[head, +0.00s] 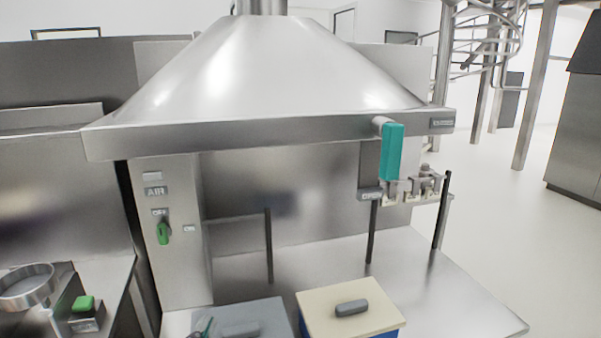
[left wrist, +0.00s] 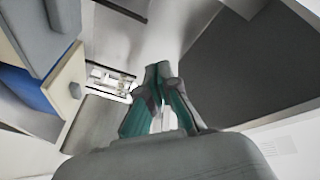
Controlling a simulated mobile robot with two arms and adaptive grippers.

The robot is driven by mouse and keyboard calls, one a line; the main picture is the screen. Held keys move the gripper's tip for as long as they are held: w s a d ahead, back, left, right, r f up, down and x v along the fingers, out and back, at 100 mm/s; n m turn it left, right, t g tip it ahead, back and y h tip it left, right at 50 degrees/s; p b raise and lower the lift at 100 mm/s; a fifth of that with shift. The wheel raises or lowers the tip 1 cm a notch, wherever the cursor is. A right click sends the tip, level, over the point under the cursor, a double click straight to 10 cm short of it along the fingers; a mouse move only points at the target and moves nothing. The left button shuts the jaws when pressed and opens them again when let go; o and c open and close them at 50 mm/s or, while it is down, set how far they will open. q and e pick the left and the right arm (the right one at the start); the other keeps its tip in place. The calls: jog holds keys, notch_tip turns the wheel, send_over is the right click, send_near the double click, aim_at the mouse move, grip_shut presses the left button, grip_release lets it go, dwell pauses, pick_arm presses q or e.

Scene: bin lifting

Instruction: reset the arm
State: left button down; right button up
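My left gripper (head: 204,327) shows only as a small dark and teal piece at the bottom edge of the head view, in front of the grey bin lid. In the left wrist view, its teal fingers with grey tips (left wrist: 159,72) come together at the ends, with nothing seen between them. It looks shut and empty. My right gripper is not in view. A grey lidded bin (head: 260,315) and a blue bin with a cream lid (head: 317,302) stand side by side at the bottom of the head view. They also show tilted at the left of the left wrist view.
A large steel hood (head: 270,75) hangs over the steel worktop (head: 440,285). A teal handle (head: 392,152) hangs at its right front edge, above small valves (head: 415,187). Dark posts (head: 268,245) rise from the worktop. A panel with a green knob (head: 163,232) stands left.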

pick_arm(q)
jog(key=s+a+f+n+g+y, duration=0.1)
jog(key=s+a+f+n+g, duration=0.15)
jog(key=s+f+g, duration=0.4)
jog(key=s+a+f+n+g+y, duration=0.2)
jog(key=s+f+n, duration=0.15)
jog(key=f, duration=0.55)
jog(key=s+f+n+g+h, duration=0.25)
jog(key=s+f+g, duration=0.55)
jog(key=s, duration=0.6)
notch_tip(320, 180, down, 28)
jog(key=s, duration=0.3)
jog(key=s+a+f+g+y, duration=0.1)
jog(key=s+a+f, duration=0.1)
jog(key=s+f, duration=1.1)
jog(key=shift+s+f, duration=0.25)
jog(key=shift+s, duration=0.65)
jog(key=shift+a, duration=0.1)
